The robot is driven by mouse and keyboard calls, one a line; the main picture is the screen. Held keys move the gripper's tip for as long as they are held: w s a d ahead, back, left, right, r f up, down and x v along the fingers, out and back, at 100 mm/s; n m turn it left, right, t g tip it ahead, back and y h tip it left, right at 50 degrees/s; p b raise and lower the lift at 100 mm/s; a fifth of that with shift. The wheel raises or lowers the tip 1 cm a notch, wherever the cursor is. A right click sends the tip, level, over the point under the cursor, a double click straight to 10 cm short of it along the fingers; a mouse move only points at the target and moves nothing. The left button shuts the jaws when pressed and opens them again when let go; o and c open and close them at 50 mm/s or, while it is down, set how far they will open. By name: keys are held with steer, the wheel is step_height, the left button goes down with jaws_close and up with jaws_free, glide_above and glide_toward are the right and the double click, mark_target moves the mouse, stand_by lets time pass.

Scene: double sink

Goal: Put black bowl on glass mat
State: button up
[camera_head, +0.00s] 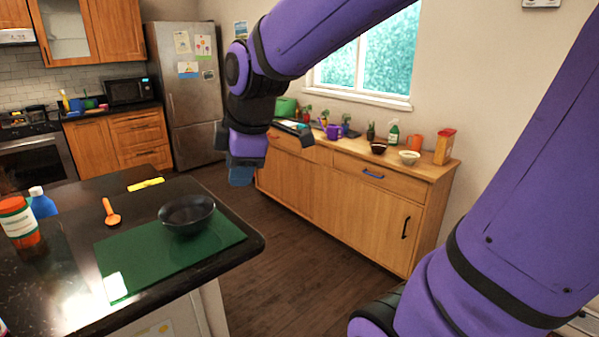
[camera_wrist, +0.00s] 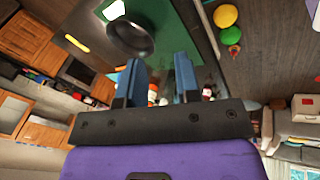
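The black bowl (camera_head: 185,217) is upright at the far edge of the green glass mat (camera_head: 140,263) on the dark island counter. It appears to rest on the mat, but its underside is hidden. The bowl (camera_wrist: 128,40) and the mat (camera_wrist: 157,12) also show at the top of the wrist view. My gripper (camera_head: 243,172) hangs in the air past the counter's edge, to the right of the bowl and apart from it. In the wrist view its two blue fingers (camera_wrist: 158,78) are spread with nothing between them.
On the counter are an orange scoop (camera_head: 110,212), a yellow item (camera_head: 146,185), a pill bottle (camera_head: 19,222) and a blue bottle (camera_head: 42,203). A wooden sideboard (camera_head: 340,190) with small bowls, bottles and plants stands by the window. Open floor (camera_head: 290,270) lies between.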

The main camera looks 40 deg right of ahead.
steer(key=s+d+r+m, duration=0.1)
steer(key=s+m, duration=0.5)
steer(key=s+d+r+m, duration=0.1)
steer(key=s+d+m, duration=0.1)
steer(key=s+m, duration=0.5)
steer(key=shift+r+t, duration=0.25)
steer(key=shift+t, duration=0.15)
